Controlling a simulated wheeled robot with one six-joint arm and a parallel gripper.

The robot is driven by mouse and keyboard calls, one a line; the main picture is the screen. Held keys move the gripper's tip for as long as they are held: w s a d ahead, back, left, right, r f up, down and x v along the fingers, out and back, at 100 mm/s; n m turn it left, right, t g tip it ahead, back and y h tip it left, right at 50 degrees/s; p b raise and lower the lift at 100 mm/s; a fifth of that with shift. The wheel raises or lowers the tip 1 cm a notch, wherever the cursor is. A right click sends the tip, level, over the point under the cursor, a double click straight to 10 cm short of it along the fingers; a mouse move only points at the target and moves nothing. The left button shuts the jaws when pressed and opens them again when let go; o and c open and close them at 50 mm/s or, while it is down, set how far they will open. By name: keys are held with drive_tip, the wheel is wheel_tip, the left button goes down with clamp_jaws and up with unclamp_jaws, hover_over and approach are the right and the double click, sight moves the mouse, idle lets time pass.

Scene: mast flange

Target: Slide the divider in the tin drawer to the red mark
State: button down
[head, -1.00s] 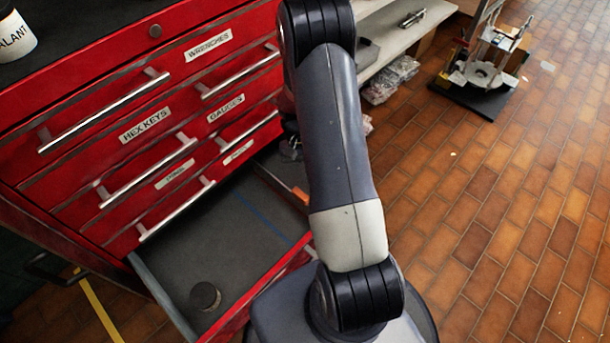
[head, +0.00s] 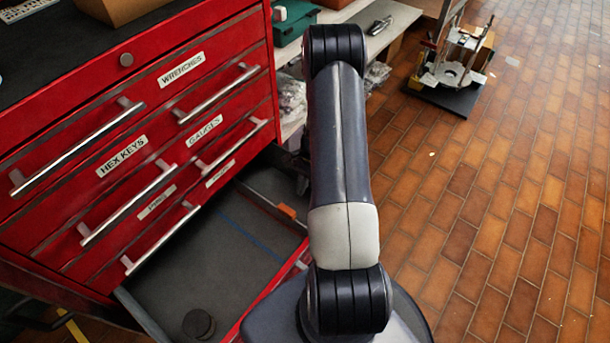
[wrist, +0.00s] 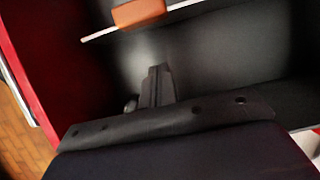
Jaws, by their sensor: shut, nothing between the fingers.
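The tin drawer (head: 180,275) is pulled out at the bottom of a red cabinet and has a dark grey floor. A thin divider (head: 258,199) with an orange tab (head: 287,210) crosses it near its far end. In the wrist view the divider's pale top edge (wrist: 100,36) and orange tab (wrist: 138,12) are at the top. My gripper (wrist: 160,70) is shut and empty, inside the drawer and apart from the divider. In the head view my arm hides the gripper. A blue line (head: 250,237) crosses the drawer floor. I cannot make out a red mark.
A dark round object (head: 198,323) lies in the drawer's near part. The red cabinet (head: 60,195) with long bar handles rises along the left. A bench with a green case (head: 294,20) stands behind. A metal device (head: 452,70) stands on the tiled floor, which is open at right.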

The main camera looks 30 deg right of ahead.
sight(288, 207)
drive_tip(key=shift+s+a+f, duration=0.15)
drive_tip(key=shift+s+a, duration=0.1)
drive_tip(key=shift+a, duration=0.45)
drive_tip(key=shift+s+a+f, duration=0.15)
drive_tip(key=shift+s+a, duration=0.15)
drive_tip(key=shift+a, duration=0.35)
drive_tip(key=shift+s+a+f, duration=0.15)
drive_tip(key=shift+s+a, duration=0.1)
drive_tip(key=shift+a, duration=0.45)
drive_tip(key=shift+s+a+b, duration=0.25)
drive_tip(key=shift+a+b, duration=0.05)
drive_tip(key=shift+a, duration=0.45)
